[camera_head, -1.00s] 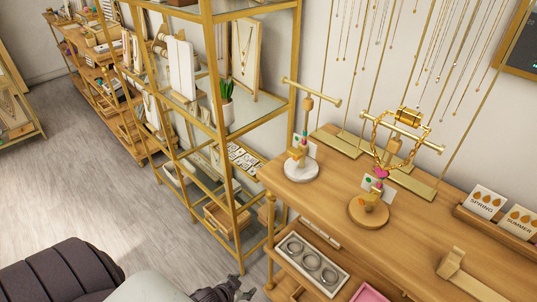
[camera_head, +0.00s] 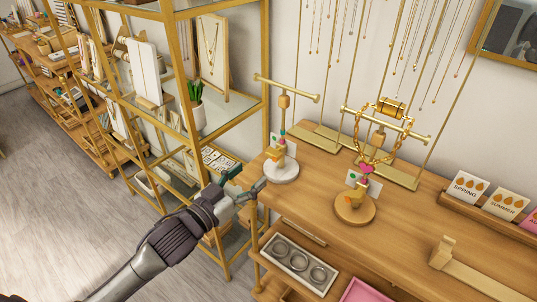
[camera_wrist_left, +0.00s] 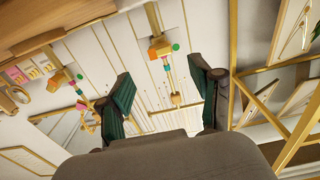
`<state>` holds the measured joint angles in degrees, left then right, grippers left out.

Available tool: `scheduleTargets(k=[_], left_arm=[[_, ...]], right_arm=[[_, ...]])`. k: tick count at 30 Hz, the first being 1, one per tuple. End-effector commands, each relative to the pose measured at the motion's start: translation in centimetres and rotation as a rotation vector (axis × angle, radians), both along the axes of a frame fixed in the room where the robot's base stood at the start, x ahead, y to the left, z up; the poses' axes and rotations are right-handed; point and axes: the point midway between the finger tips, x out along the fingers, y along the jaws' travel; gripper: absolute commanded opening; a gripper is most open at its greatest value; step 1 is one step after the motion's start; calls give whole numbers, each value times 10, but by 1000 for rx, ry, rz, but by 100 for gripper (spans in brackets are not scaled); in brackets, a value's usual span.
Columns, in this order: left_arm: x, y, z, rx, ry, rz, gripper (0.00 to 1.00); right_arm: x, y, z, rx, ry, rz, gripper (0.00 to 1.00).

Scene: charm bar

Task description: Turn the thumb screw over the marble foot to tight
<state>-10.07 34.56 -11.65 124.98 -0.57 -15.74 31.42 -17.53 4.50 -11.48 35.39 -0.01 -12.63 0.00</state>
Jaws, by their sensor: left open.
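A white round marble foot (camera_head: 281,172) stands at the table's left end. Its upright stand carries an orange-tan thumb-screw-like piece (camera_head: 274,154) low down, a white card with a green dot, coloured beads and a gold crossbar (camera_head: 287,88) on top. My left gripper (camera_head: 254,191) is open and empty, at the table's left edge just left of the marble foot, apart from the screw. In the left wrist view, the stand's orange piece (camera_wrist_left: 160,48) and green dot show beyond and between the two green-padded fingers (camera_wrist_left: 160,90). The screw's exact setting cannot be told. My right gripper is out of view.
A second stand on a wooden foot (camera_head: 355,208), with a gold chain and a pink heart, stands to the right. A gold-framed shelf (camera_head: 262,60) rises close behind my left arm. Card holders (camera_head: 483,219) stand at the right. A ring tray (camera_head: 300,262) sits below the tabletop.

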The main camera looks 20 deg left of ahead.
Motion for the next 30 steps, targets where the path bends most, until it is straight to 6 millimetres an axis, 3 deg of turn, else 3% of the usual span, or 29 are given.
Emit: scheduleTargets(k=[6, 12, 25, 26, 30], left_arm=[[46, -16, 4, 0, -2, 2, 65], [72, -26, 2, 0, -1, 1, 65], [82, -30, 0, 1, 1, 0, 65], [82, -30, 0, 1, 1, 0, 63], [82, -30, 0, 1, 1, 0, 40]], right_arm=[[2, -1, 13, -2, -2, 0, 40], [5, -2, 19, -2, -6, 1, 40], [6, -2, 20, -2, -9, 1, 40], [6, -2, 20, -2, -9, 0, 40], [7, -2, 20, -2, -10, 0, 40]])
